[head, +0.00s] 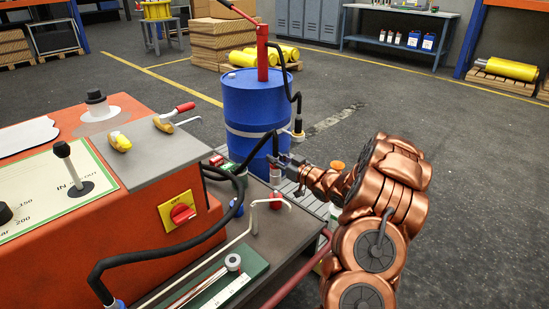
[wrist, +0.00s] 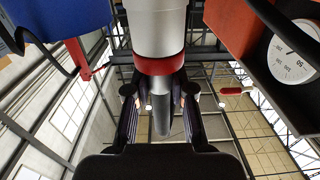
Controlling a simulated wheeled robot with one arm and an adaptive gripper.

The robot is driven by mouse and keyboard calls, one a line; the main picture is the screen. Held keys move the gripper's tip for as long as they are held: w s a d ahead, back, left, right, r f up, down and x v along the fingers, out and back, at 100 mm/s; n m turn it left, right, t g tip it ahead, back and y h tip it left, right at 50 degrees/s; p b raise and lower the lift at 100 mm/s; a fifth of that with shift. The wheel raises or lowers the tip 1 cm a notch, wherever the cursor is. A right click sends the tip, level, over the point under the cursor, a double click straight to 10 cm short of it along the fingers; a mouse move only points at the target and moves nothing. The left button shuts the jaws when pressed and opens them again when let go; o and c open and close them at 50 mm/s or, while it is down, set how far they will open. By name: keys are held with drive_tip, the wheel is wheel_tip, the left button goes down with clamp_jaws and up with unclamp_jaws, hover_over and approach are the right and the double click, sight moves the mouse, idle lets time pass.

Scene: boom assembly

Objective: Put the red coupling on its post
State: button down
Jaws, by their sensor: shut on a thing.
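My gripper (head: 283,160) reaches left from the copper arm, in front of the blue drum and beside the orange machine's front shelf. In the wrist view the coupling is a grey cylinder with a red ring (wrist: 160,66) and a narrower grey stem between the two fingers (wrist: 162,105). A black hose (head: 257,150) rises in front of the drum toward the gripper. I cannot tell which part is its post; small red and green blocks (head: 222,164) sit on the shelf left of the gripper.
The orange machine (head: 150,215) with levers fills the left. The blue drum (head: 255,105) stands close behind the gripper, with a red pump (head: 262,50) and hanging hose. Floor at the right is clear.

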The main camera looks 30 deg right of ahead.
sight(279, 175)
drive_tip(key=shift+f+b, duration=1.75)
drive_tip(key=shift+f, duration=0.9)
drive_tip(key=shift+s+p, duration=0.15)
drive_tip(key=shift+p, duration=0.55)
drive_tip(key=shift+f, duration=0.65)
drive_tip(key=c, duration=1.3)
unclamp_jaws()
drive_tip(key=shift+p+v, duration=0.65)
drive_tip(key=shift+v, duration=4.85)
